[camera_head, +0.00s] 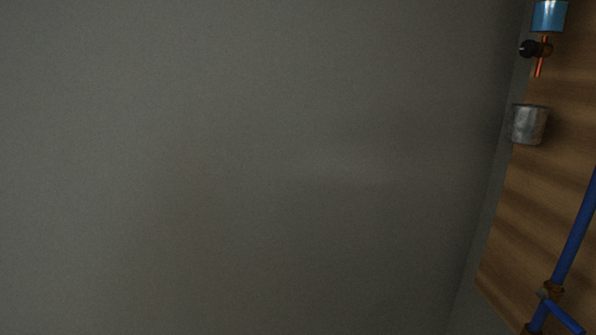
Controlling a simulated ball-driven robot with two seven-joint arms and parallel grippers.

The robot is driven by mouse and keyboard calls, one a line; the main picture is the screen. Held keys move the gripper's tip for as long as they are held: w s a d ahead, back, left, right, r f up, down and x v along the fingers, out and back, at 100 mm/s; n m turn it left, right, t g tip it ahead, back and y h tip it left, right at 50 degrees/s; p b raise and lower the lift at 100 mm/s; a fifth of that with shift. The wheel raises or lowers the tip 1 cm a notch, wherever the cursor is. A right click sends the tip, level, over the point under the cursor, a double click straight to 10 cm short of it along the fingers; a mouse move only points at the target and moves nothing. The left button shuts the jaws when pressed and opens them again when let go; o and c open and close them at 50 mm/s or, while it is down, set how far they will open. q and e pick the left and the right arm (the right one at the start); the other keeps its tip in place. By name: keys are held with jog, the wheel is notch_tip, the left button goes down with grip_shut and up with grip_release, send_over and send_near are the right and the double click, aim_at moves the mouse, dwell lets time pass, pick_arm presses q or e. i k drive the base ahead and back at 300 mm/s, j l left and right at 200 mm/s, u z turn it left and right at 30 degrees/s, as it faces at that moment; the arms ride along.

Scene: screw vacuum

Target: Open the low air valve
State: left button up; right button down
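A blue pipe (576,240) runs down the right edge of the view on a wooden board. Near its lower end is a brass-coloured fitting with a blue lever handle (564,317), which looks like a valve; I cannot tell whether it is the low air valve. The lever slants down to the right, at an angle to the pipe, and is partly cut off by the frame. Neither of my grippers is in view.
The wooden board (530,220) fills the right edge.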

aim_at(569, 323)
jog(key=k+l+z, duration=0.15)
jog(key=z, duration=1.2)
